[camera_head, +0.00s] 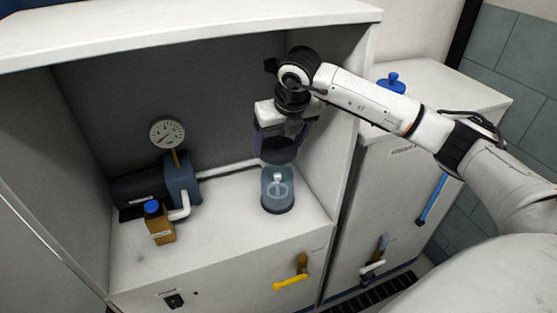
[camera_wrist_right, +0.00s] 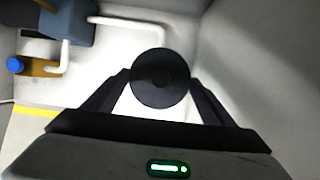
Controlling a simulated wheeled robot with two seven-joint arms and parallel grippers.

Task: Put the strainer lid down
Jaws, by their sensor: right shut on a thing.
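My right gripper (camera_head: 283,135) is inside the open cabinet, pointing down. It is shut on the strainer lid (camera_head: 279,153), a dark round piece held just above a clear strainer body (camera_head: 278,190). In the right wrist view the lid (camera_wrist_right: 160,78) is a black disc between the two fingers of the gripper (camera_wrist_right: 160,90). The clear body stands upright on the white cabinet floor, with a pale fitting inside. A small gap shows between lid and body in the head view. The lid hides the body in the wrist view. My left gripper is not in view.
A blue and black pump (camera_head: 182,181) with a round gauge (camera_head: 167,132) stands at left, its white pipe (camera_head: 228,170) running toward the strainer. A brown blue-capped bottle (camera_head: 159,227) stands in front. The front middle of the cabinet floor (camera_head: 220,237) is clear.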

